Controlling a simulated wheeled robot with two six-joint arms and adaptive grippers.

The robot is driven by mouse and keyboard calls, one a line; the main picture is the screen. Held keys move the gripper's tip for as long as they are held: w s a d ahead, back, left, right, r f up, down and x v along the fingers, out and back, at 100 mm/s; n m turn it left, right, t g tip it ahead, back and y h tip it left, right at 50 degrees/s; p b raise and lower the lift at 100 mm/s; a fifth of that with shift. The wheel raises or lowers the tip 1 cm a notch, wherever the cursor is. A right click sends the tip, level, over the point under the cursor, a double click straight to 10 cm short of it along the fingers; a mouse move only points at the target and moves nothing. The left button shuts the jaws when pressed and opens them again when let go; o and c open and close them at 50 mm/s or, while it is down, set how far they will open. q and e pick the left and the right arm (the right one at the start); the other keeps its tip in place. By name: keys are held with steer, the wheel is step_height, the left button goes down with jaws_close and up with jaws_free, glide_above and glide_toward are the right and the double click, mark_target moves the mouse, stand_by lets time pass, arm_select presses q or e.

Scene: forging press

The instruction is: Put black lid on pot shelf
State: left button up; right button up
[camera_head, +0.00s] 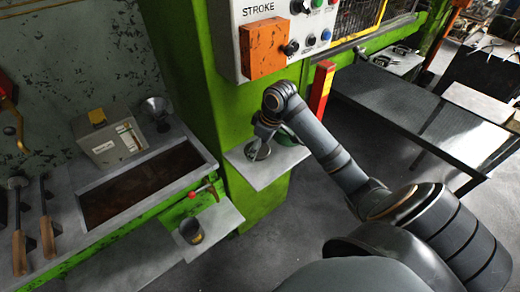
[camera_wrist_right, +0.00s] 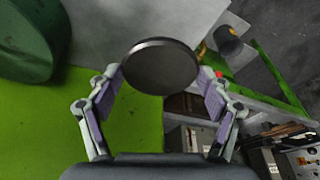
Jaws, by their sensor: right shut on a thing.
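My right gripper (camera_head: 262,143) is over a small grey shelf (camera_head: 270,172) on the green press frame. In the right wrist view, my right gripper (camera_wrist_right: 160,95) is shut on the black lid (camera_wrist_right: 160,66), a flat round disc between its fingertips. In the head view the lid is too small to tell from the fingers. A dark pot (camera_head: 191,231) stands on a second grey shelf (camera_head: 222,224), to the lower left; the pot (camera_wrist_right: 228,42) also shows at the upper right of the wrist view. My left gripper is not in view.
A green rounded object (camera_head: 287,136) is at the back of the shelf below my right gripper, partly behind my arm. A red tap handle (camera_head: 200,190) juts out above the pot. A trough (camera_head: 148,185) lies left, a red-yellow post (camera_head: 321,88) right.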

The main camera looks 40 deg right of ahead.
mark_target(259, 154)
steer(key=f, duration=0.1)
steer(key=w+d+f, duration=0.1)
steer(key=w+f, duration=0.1)
steer(key=shift+w+d+f, duration=0.25)
steer(key=shift+f, duration=0.05)
step_height(259, 154, down, 2)
steer(key=shift+f+p, duration=0.25)
steer(key=shift+p, duration=0.45)
steer(key=shift+f, duration=0.3)
steer(key=shift+f, duration=0.15)
steer(key=o, duration=1.2)
